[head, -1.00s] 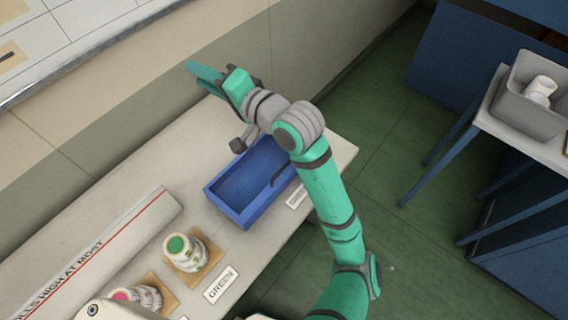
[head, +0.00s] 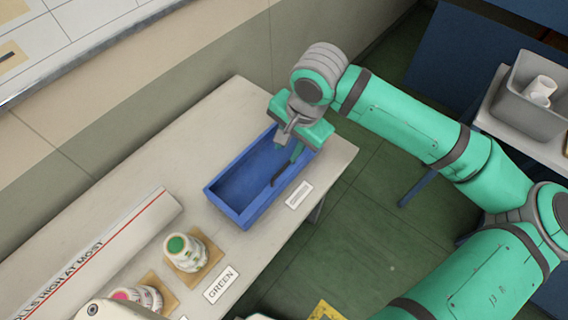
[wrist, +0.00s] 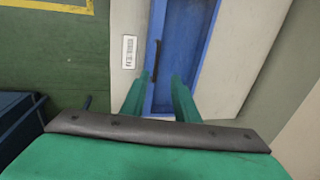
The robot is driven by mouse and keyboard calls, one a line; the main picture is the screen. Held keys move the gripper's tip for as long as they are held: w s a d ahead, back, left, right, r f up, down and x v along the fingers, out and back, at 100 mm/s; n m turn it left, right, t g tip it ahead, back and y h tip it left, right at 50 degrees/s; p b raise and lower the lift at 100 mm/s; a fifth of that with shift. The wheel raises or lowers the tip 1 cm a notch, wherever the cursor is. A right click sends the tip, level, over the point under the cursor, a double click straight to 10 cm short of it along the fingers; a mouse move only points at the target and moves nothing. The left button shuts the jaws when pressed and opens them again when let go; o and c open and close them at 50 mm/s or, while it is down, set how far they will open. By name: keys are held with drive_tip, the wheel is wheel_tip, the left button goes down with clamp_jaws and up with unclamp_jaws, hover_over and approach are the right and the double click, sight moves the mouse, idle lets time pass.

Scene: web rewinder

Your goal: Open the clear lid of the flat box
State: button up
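The blue flat box (head: 229,204) lies on the pale bench near its right end. It also shows in the wrist view (wrist: 188,45). I cannot make out a clear lid; I see blue walls and a blue interior. A dark slim bar (head: 279,175) runs along its right side; the wrist view shows this bar (wrist: 156,58) too. I cannot tell if it belongs to a lid. My gripper (head: 288,148) is over the far end of the box, pointing down. Its fingers (wrist: 158,97) are apart with nothing between them, and the far part of the box is hidden behind it.
A white label (head: 299,194) lies on the bench beside the box. White rolls with a green top (head: 178,246) stand on a board near a GREEN sign (head: 221,285). A wall rises behind the bench. A grey bin (head: 530,105) is on a table at right.

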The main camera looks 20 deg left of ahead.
sight(283, 169)
drive_tip(key=x, duration=1)
drive_tip(key=shift+d+f, duration=0.35)
drive_tip(key=shift+f, duration=0.1)
clamp_jaws()
